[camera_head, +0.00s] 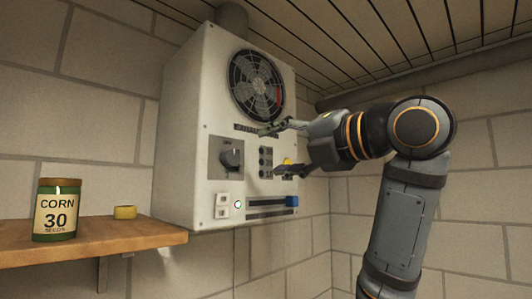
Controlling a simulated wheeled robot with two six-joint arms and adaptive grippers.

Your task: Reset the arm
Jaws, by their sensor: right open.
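My right arm (400,200) comes up from the lower right and bends left at its elbow. My right gripper (285,150) is open and empty, with its fingers pointing left in front of the control box. A small yellow part shows between the fingers, near the panel; I cannot tell what it belongs to. The white control box (185,150) on the wall has a fan (256,85), a dark knob (231,156) and a blue slider (292,201). My left gripper is not in view.
A wooden shelf (110,238) at the left carries a green jar (57,210) labelled CORN 30 SEEDS and a small yellow lid (125,212). Block walls meet in a corner behind my arm. A slatted ceiling (370,35) is above. Free room lies below the box.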

